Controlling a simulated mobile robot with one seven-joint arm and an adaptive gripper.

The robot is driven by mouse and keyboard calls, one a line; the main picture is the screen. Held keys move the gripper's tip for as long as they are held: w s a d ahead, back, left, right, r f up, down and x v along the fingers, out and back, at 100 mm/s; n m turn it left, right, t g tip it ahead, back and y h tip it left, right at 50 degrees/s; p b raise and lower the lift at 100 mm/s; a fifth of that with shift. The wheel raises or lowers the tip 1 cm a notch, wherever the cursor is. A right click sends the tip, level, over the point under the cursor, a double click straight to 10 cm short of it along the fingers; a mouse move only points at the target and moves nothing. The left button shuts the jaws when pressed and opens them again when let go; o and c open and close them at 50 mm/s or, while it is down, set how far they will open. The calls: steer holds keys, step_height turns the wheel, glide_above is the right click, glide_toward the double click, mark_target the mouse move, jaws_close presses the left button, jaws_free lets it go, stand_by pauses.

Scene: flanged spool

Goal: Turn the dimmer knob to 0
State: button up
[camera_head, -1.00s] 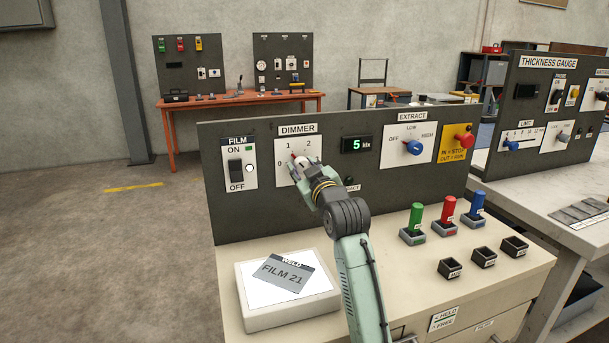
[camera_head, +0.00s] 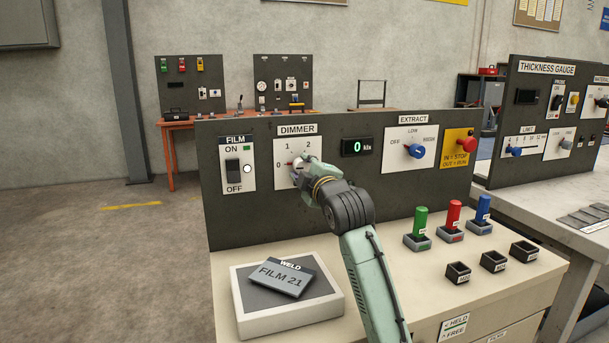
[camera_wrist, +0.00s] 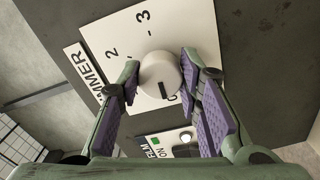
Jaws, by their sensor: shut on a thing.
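The dimmer knob (camera_wrist: 157,78) is a round white dial on a white plate labelled DIMMER (camera_head: 297,129). In the wrist view its black mark points down the picture, towards a partly hidden 0. My gripper (camera_wrist: 160,67) is shut on the knob, one padded finger on each side; in the head view my gripper (camera_head: 305,170) covers most of it. The readout (camera_head: 357,147) beside the plate shows a green 0 klx.
A FILM switch (camera_head: 234,172) with a lit green lamp sits left of the dimmer. The EXTRACT knob (camera_head: 416,151) and a red stop button (camera_head: 470,145) are to the right. A viewer box (camera_head: 288,323) with a FILM 21 card stands below, its face dark.

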steer(key=shift+n, duration=0.5)
steer(key=o, duration=1.1)
steer(key=shift+o, duration=0.2)
steer(key=v, duration=1.2)
steer(key=shift+r, duration=0.1)
